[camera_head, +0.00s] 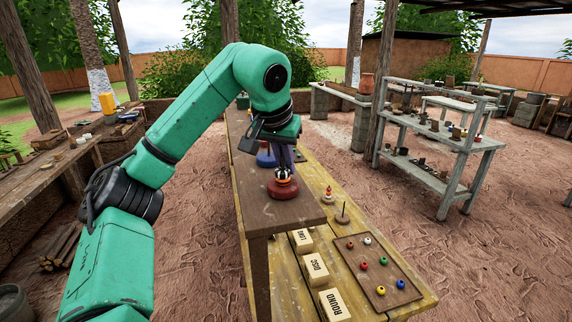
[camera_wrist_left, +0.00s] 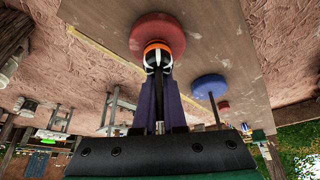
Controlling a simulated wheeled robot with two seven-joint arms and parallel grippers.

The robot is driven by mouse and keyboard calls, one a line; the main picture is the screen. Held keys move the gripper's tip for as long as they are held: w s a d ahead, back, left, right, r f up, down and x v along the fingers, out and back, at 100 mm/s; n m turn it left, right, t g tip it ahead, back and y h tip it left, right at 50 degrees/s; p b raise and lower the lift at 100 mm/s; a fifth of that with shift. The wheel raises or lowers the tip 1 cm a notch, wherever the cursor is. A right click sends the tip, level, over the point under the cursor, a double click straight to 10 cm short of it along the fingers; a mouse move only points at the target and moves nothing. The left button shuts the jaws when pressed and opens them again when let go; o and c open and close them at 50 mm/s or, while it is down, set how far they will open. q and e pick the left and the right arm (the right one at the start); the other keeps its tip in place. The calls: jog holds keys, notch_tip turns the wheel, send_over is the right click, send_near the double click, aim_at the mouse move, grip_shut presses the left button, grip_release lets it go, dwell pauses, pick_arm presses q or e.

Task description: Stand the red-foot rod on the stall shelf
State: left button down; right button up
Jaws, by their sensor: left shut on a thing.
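The red-foot rod has a round red foot (camera_head: 283,190) with orange, white and black rings stacked low on it. My left gripper (camera_head: 284,163) is above the foot, shut on the dark rod. The left wrist view also shows the red foot (camera_wrist_left: 158,30) and the gripper (camera_wrist_left: 160,88) around the rod; part of the rod is hidden between the fingers. The foot is over the brown stall shelf (camera_head: 258,213), upright, at or very near its surface; I cannot tell if it touches. My right gripper is not in view.
A blue-foot rod (camera_head: 264,161) stands just behind on the shelf and also shows in the left wrist view (camera_wrist_left: 209,87). Lower to the right, a yellow bench (camera_head: 420,302) bears a small ringed rod (camera_head: 328,195), a bare rod (camera_head: 342,216), labelled blocks (camera_head: 316,269) and a bead board (camera_head: 360,250).

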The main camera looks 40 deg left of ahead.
pick_arm(q)
jog(key=c, duration=1)
grip_release()
jog(key=shift+f, duration=0.1)
jog(key=shift+s, duration=0.1)
jog(key=shift+d+r, duration=0.1)
jog(key=shift+r, duration=0.35)
jog(key=v, duration=0.3)
jog(key=shift+r+p, duration=0.35)
jog(key=shift+p, duration=0.05)
jog(key=p+v, duration=0.5)
jog(key=v, duration=0.2)
jog(key=shift+s+d+r, duration=0.15)
jog(key=shift+s+r, duration=0.05)
jog(key=shift+s, duration=0.15)
jog(key=shift+w, duration=0.15)
